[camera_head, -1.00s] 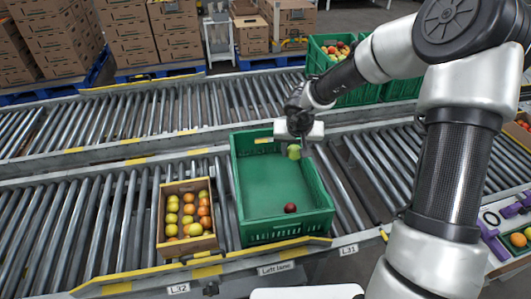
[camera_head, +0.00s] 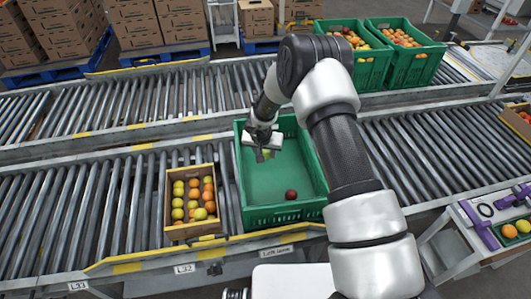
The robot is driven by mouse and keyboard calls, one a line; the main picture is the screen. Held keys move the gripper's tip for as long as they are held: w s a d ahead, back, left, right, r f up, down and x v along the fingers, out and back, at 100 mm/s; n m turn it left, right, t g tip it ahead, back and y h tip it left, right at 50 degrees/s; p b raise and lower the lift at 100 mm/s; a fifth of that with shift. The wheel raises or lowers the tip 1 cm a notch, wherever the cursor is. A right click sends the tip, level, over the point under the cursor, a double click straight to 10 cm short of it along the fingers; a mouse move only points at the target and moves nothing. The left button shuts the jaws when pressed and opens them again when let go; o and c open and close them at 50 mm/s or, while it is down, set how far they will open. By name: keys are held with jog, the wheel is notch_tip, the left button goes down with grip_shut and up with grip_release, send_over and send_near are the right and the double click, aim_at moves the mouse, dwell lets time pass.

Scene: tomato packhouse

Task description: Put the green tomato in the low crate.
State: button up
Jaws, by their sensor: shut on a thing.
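My gripper (camera_head: 263,155) is shut on the green tomato (camera_head: 267,154), which shows only in part between the fingers. The gripper and tomato are over the far part of the low green crate (camera_head: 285,214); I cannot tell how high above its floor they are. The crate stands on the near roller conveyor. One dark red tomato (camera_head: 291,194) lies on its floor near the front right. The rest of the floor I can see is bare.
A cardboard box (camera_head: 192,231) of yellow-green and orange tomatoes stands left of the crate. A purple rack (camera_head: 475,228) with tomatoes is at right. My arm hides part of the crate's right side.

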notch_tip(320, 180, down, 16)
jog(key=b, duration=0.7)
jog(key=shift+f, duration=0.55)
dwell(1.1)
jog(key=o, duration=0.8)
jog(key=shift+c, duration=1.3)
notch_tip(320, 180, up, 7)
jog(key=p, duration=0.6)
jog(key=shift+r, duration=0.1)
